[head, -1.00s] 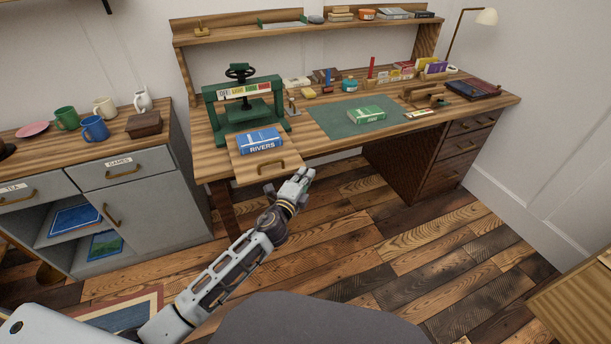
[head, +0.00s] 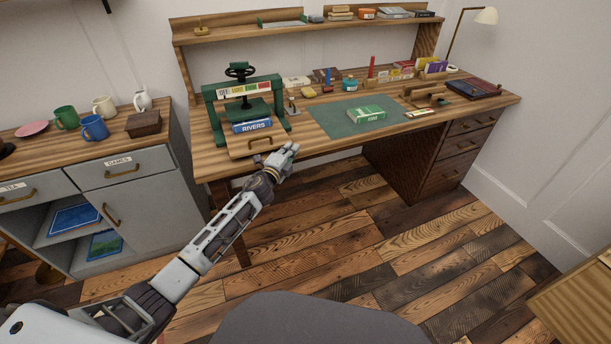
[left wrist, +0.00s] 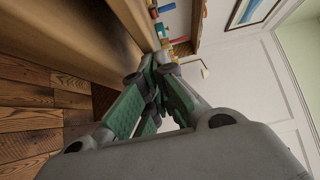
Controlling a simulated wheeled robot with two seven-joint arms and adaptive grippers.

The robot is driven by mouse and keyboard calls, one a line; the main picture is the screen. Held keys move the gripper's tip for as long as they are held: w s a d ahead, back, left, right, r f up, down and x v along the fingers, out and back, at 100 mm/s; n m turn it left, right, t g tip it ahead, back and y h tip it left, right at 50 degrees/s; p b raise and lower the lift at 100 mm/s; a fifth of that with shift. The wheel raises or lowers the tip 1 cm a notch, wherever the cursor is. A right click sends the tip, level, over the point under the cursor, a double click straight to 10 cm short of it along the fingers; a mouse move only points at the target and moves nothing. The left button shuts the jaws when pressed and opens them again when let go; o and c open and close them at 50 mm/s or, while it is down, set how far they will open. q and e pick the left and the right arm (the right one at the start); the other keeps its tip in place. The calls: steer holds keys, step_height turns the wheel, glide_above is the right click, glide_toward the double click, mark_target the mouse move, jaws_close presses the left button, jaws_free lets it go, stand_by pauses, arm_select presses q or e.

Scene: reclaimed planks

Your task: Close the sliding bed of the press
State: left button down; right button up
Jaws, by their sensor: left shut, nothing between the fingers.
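The green press (head: 244,106) with a black handwheel stands on the left part of the wooden desk. Its wooden sliding bed (head: 238,146) has a brass handle (head: 261,142) at the front and sits mostly within the press, its front near the desk edge. A blue book marked RIVERS (head: 252,126) lies on the bed beneath the press plate. My left gripper (head: 291,149) is just right of the handle, near the desk's front edge. In the left wrist view its green-padded fingers (left wrist: 155,95) are together and hold nothing. Whether it touches the bed is unclear. My right gripper is out of view.
A grey cabinet (head: 140,190) with mugs stands left. The floor in front of the desk is clear.

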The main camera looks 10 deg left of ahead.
arm_select(q)
steer(key=shift+w+a, duration=0.6)
steer(key=shift+w, duration=0.25)
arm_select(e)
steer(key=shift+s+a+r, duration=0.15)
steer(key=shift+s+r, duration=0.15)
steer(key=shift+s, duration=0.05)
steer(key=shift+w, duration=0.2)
